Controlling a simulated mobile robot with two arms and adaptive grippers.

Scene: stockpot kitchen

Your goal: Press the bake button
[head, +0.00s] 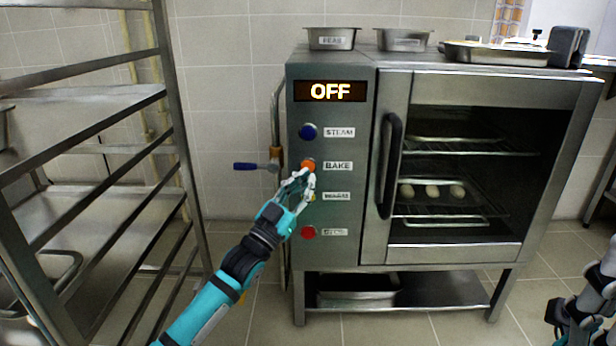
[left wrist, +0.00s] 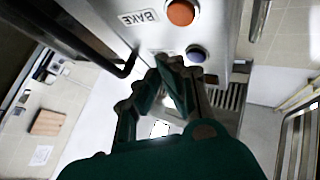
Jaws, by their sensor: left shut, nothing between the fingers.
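The steel oven's control panel (head: 345,255) carries a column of coloured buttons under a display (head: 330,91) reading OFF. The orange bake button (head: 308,164) sits beside its BAKE label (head: 338,166), below the blue steam button (head: 309,132). My left gripper (head: 306,177) is shut and empty, its fingertips at the panel just below the orange button, overlapping its lower edge. In the left wrist view the orange button (left wrist: 181,12) is clear of the fingertips (left wrist: 171,62), which appear near the blue button (left wrist: 197,54). I cannot tell whether they touch the panel. My right gripper (head: 566,312) is partly visible at lower right.
A red button (head: 309,233) is lowest; a yellow one (head: 312,197) is mostly hidden by my gripper. The oven door's handle (head: 391,165) stands out right of the panel. A blue-handled lever (head: 246,166) sticks out left. A steel rack (head: 175,120) stands at left.

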